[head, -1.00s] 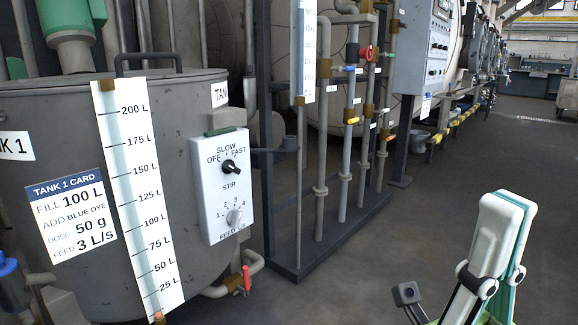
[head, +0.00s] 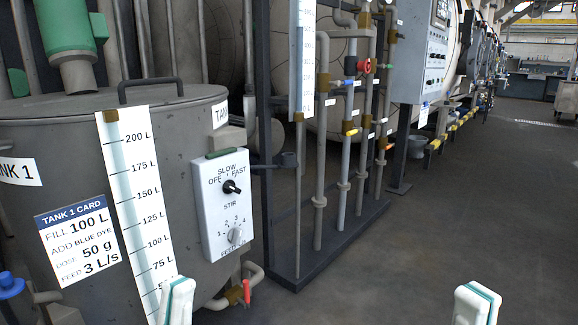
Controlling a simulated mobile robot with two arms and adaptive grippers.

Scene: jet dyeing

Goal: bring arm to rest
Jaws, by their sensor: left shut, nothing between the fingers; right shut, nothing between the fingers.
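The top of a white and green link of my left arm (head: 177,300) shows at the bottom edge, in front of the lower part of the tank's scale. The top of a similar link of my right arm (head: 476,303) shows at the bottom right, over the dark floor. Neither gripper shows in the head view. The hands and the rest of both arms are below the picture edge. Both visible links appear clear of the equipment around them, though the left one hides the lower scale marks.
A grey lidded tank (head: 60,135) with a white litre scale (head: 145,190) stands at the left. Its control box (head: 222,208) has two knobs. A red-handled valve (head: 246,291) sits low beside it. A pipe rack (head: 322,150) stands behind. Open floor (head: 470,200) lies to the right.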

